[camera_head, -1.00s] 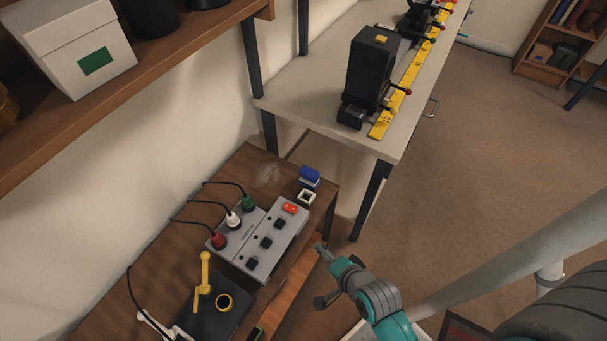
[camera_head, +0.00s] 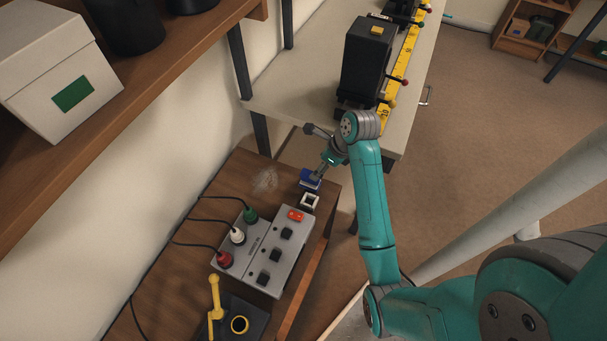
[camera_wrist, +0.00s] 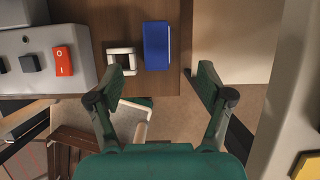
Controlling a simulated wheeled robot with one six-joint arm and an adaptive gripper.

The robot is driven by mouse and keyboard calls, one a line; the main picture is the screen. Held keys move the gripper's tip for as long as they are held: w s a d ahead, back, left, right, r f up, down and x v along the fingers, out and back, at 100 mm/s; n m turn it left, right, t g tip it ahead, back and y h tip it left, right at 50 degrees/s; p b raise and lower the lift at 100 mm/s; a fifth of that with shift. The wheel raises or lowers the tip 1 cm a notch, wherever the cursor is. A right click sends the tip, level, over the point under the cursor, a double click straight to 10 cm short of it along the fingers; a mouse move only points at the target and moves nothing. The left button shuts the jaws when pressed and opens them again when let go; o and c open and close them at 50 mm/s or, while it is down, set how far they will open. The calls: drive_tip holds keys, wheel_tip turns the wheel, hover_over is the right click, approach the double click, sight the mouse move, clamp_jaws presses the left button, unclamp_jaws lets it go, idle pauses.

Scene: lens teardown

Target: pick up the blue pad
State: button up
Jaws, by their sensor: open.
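The blue pad (camera_wrist: 157,46) lies on the brown wooden desk near its corner, upright in the wrist view, just ahead of the gap between my fingers. In the head view the blue pad (camera_head: 310,178) is partly hidden by my gripper (camera_head: 316,177), which is over it or close to it. In the wrist view my gripper (camera_wrist: 160,82) is open, with one finger on each side and nothing between them. I cannot tell the height of the fingers above the desk.
A small white square frame (camera_wrist: 122,58) sits close beside the pad, with the grey switch box (camera_head: 262,250) beyond it. The desk edge (camera_head: 329,215) is near the pad. A pale bench (camera_head: 290,85) with a black device (camera_head: 367,55) stands behind my arm.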

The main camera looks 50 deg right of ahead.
sight(308, 179)
drive_tip(key=x, duration=0.5)
drive_tip(key=shift+f, duration=0.25)
drive_tip(key=shift+x, duration=2.55)
drive_tip(key=shift+s+a, duration=0.15)
drive_tip(key=shift+s, duration=0.05)
drive_tip(key=c, duration=1.2)
